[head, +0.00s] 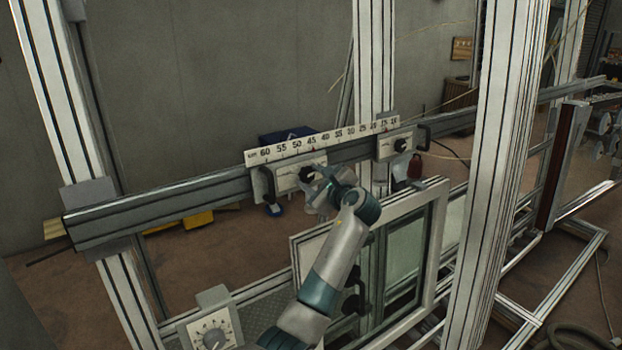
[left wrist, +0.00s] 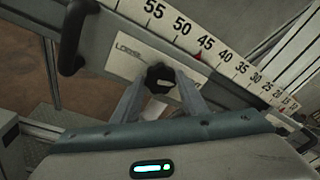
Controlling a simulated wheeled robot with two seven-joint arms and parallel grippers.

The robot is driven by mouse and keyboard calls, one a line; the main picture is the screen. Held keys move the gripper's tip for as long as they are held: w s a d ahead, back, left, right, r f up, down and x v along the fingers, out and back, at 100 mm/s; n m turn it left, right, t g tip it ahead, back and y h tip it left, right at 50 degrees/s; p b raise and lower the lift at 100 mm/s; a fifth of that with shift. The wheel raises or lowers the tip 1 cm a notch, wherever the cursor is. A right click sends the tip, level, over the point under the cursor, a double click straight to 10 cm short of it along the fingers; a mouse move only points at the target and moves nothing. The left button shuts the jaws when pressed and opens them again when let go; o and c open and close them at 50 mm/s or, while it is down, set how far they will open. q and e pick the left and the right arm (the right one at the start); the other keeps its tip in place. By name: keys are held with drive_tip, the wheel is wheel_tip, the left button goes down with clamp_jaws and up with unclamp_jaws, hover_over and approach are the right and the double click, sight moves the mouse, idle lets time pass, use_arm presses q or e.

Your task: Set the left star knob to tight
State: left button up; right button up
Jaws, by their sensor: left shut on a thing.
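The left star knob (head: 307,173) is black and sits on a light plate (head: 286,180) on the rail, below the scale. In the left wrist view the knob (left wrist: 160,79) shows between the two fingers of my left gripper (left wrist: 160,90). In the head view my left gripper (head: 318,188) reaches the knob from the front right, and its fingers are shut on it. The plate's lettering is too small to read fully. A second black knob (head: 400,145) sits on another plate further right along the rail. My right gripper is not in view.
A numbered scale (head: 322,140) runs along the top of the rail (head: 165,203). A black handle (left wrist: 76,38) stands left of the plate. White uprights (head: 497,170) and a framed window panel (head: 432,215) stand close to my arm. A dial box (head: 212,322) is at the lower left.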

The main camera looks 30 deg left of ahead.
use_arm(q)
drive_tip(key=o, duration=1)
drive_tip(key=shift+o, duration=0.2)
drive_tip(key=shift+d, duration=0.1)
drive_tip(key=shift+s+d, duration=0.2)
drive_tip(key=shift+d, duration=0.1)
drive_tip(key=b+v, duration=0.7)
drive_tip(key=v, duration=0.9)
drive_tip(key=shift+d, duration=0.3)
